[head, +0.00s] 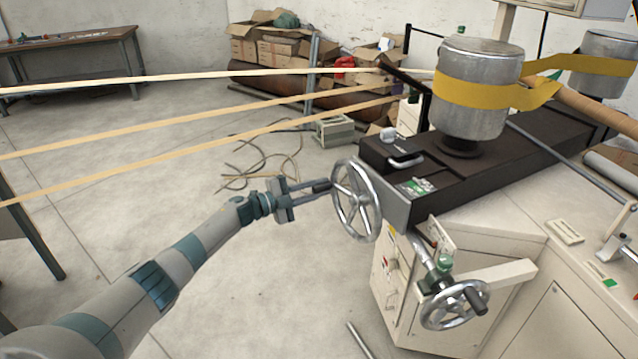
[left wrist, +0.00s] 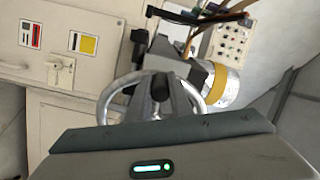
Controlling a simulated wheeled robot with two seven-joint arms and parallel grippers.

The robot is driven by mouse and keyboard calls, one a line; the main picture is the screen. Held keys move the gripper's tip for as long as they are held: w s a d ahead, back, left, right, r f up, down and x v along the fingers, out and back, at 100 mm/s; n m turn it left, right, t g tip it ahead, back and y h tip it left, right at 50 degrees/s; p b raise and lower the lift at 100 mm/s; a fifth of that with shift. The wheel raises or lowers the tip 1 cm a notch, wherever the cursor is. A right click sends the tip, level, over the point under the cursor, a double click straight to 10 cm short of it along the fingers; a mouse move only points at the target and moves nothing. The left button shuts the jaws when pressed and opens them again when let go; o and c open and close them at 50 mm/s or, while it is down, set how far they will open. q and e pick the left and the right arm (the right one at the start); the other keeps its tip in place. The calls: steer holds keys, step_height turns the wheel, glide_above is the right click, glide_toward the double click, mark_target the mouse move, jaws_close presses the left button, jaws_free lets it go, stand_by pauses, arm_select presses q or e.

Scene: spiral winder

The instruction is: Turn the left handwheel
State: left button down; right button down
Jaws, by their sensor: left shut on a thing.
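The left handwheel (head: 357,228) is a silver spoked wheel on the near end of the dark machine beam. Its black handle (head: 321,186) sticks out to the left from the rim. My left gripper (head: 312,190) comes in from the left and is shut on this handle. In the left wrist view the gripper's fingers (left wrist: 162,102) close around the dark handle (left wrist: 160,86), with the silver wheel rim (left wrist: 107,100) behind them. A second, smaller handwheel (head: 440,311) with a black handle sits lower right, apart from my gripper. My right gripper is not in view.
A metal drum (head: 470,115) with a yellow belt (head: 478,95) stands on the dark beam (head: 465,184). Tan strips (head: 150,122) run across to the left above my arm. A cream cabinet (head: 540,320) stands at lower right. Cables (head: 265,160) lie on open floor.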

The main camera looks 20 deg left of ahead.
arm_select(q)
steer(key=shift+s+d+f+n, duration=0.1)
steer(key=shift+s+f+n, duration=0.05)
steer(key=shift+f+n, duration=0.95)
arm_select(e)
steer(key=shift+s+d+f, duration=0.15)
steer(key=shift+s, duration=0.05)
arm_select(q)
steer(key=c, duration=1.6)
jaws_free()
steer(key=shift+s, duration=0.1)
